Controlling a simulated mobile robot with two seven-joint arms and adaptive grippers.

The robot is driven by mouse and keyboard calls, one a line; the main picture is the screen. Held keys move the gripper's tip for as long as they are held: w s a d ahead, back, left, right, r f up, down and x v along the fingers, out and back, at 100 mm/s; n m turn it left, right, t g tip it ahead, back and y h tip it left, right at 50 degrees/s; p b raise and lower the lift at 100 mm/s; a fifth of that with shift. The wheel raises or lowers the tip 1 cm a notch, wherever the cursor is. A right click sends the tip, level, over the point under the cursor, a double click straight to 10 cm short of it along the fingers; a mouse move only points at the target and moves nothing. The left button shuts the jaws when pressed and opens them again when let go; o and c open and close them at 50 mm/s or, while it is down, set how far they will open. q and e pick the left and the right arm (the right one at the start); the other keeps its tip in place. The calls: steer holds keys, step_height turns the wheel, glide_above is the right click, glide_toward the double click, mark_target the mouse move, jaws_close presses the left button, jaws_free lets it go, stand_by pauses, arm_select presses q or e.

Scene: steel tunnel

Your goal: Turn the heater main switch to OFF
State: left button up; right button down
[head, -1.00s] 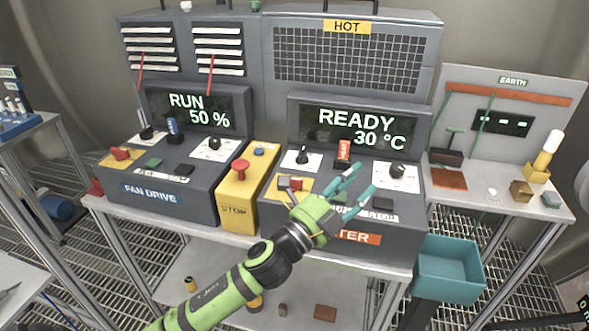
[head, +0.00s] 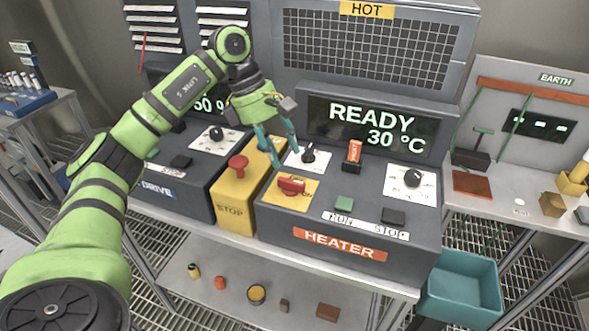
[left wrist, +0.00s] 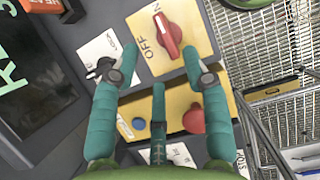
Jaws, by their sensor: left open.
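The heater main switch (head: 291,186) is a red knob on a yellow plate at the left of the heater panel. It also shows in the left wrist view (left wrist: 168,35), its handle lying lengthwise with one end by the ON label and OFF beside it. My left gripper (head: 279,150) hangs above the panel just behind the switch, fingers pointing down, open and empty. In the left wrist view its teal fingers (left wrist: 160,62) are spread, with the switch just beyond the fingertips. I cannot tell whether a finger touches it. My right gripper is not in view.
A yellow STOP box (head: 238,195) with a red button stands left of the heater panel. A black knob (head: 310,153) and an upright orange-tagged switch (head: 353,153) stand behind and right of the main switch. RUN and STOP buttons (head: 344,203) are to its right.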

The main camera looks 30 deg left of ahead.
mark_target(290, 179)
arm_select(q)
steer(key=shift+s+a+f, duration=0.1)
steer(key=shift+f, duration=0.1)
steer(key=x, duration=0.2)
steer(key=p+x, duration=0.2)
steer(key=x, duration=0.1)
steer(key=shift+s+d+f, duration=0.1)
steer(key=shift+d+f, duration=0.1)
steer(key=shift+f, duration=0.05)
steer(key=shift+d+f, duration=0.2)
steer(key=shift+f, duration=0.2)
jaws_close()
